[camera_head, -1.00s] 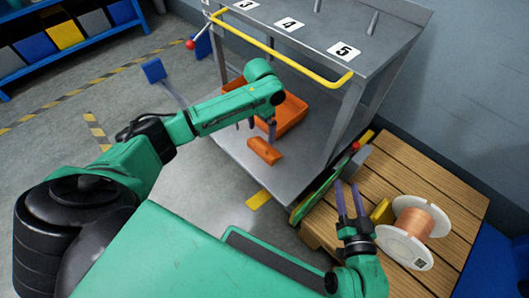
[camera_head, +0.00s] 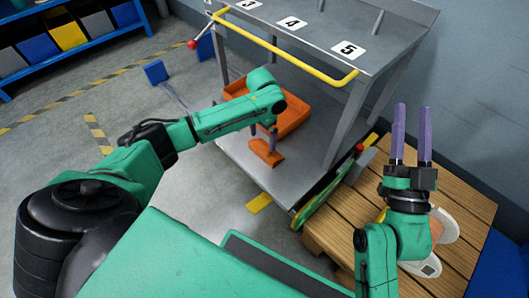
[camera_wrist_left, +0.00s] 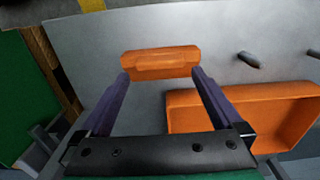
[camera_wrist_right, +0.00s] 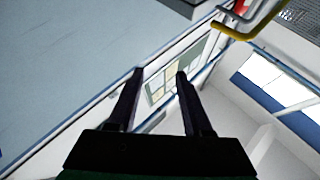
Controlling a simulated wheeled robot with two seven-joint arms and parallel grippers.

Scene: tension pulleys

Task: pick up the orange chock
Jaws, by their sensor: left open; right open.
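The orange chock (camera_head: 266,152) lies on the lower shelf of the grey cart, and my left gripper (camera_head: 262,138) is right above it, partly covering it. In the left wrist view the chock (camera_wrist_left: 161,62) lies crosswise just beyond the open fingertips (camera_wrist_left: 160,74), spanning most of the gap between them. Nothing is held. My right gripper (camera_head: 411,108) points upward, open and empty, over the wooden pallet, well to the right of the chock. In the right wrist view its fingers (camera_wrist_right: 159,75) are apart with only the room beyond.
An orange bin (camera_head: 293,113) stands on the shelf (camera_head: 247,170) close behind the chock. A yellow rail (camera_head: 290,57) and numbered top (camera_head: 320,35) lie above. The wooden pallet (camera_head: 335,228) carries a wire spool (camera_head: 447,226), partly behind my right arm. Pegs (camera_wrist_left: 248,60) stand on the shelf.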

